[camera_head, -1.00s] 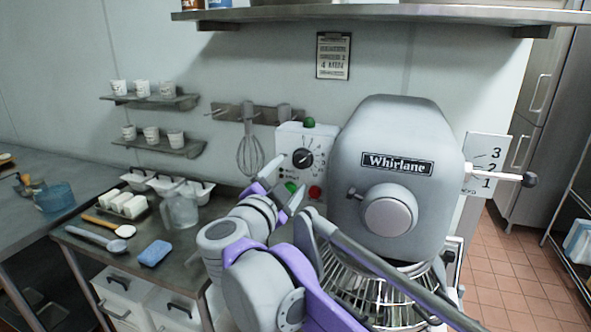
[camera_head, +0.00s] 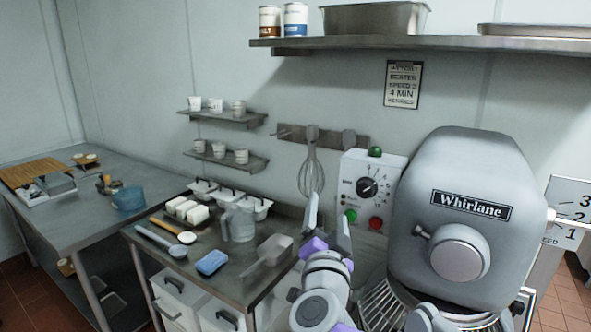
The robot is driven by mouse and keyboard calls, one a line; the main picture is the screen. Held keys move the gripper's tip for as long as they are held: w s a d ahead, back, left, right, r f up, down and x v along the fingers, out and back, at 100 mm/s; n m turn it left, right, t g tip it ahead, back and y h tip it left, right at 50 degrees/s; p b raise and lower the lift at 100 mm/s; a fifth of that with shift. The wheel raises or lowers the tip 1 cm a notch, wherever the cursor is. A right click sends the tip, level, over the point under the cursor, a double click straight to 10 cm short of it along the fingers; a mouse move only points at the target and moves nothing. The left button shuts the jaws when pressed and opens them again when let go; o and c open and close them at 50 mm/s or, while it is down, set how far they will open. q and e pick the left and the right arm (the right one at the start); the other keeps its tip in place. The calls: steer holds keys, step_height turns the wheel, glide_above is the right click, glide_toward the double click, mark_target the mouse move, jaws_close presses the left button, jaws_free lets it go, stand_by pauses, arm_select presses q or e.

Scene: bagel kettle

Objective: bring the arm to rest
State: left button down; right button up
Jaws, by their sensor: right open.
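My right gripper (camera_head: 328,225) is in the lower middle of the head view, pointing up, with its two grey fingers apart and nothing between them. It is in front of the mixer's control box (camera_head: 369,190), which has a dial, green and red buttons. The gripper looks apart from the panel, though the exact gap is hard to tell. My right arm comes up from the bottom edge, left of the grey Whirlane mixer (camera_head: 468,215). My left gripper is not in view.
A steel table (camera_head: 215,285) at left holds a blue sponge (camera_head: 212,262), a clear jug (camera_head: 239,222), a scoop (camera_head: 270,250) and white tubs. A whisk (camera_head: 311,165) hangs on the wall. A long shelf (camera_head: 430,43) runs above. Another table (camera_head: 70,225) stands far left.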

steer(key=s+f+n+g+y+p, duration=0.1)
steer(key=s+f+n+g+y, duration=0.3)
steer(key=f, duration=0.4)
steer(key=s+f+n+g+y+p, duration=0.1)
steer(key=s+f+n+g+y, duration=0.15)
steer(key=s+f+n, duration=0.45)
steer(key=s+d+f+g+h, duration=0.1)
steer(key=s+d+f+g, duration=0.1)
steer(key=s+f, duration=0.3)
steer(key=s+d+f+g+h, duration=0.1)
steer(key=s+d+f+g, duration=0.2)
steer(key=f, duration=0.5)
steer(key=s+d+f+m+g+h, duration=0.1)
steer(key=s+d+f+g, duration=0.1)
steer(key=s+d+f, duration=0.2)
steer(key=s+f+p, duration=0.1)
steer(key=s+f, duration=0.1)
steer(key=s, duration=0.1)
steer(key=shift+d+f, duration=0.25)
steer(key=shift+d, duration=0.05)
steer(key=shift+h, duration=0.25)
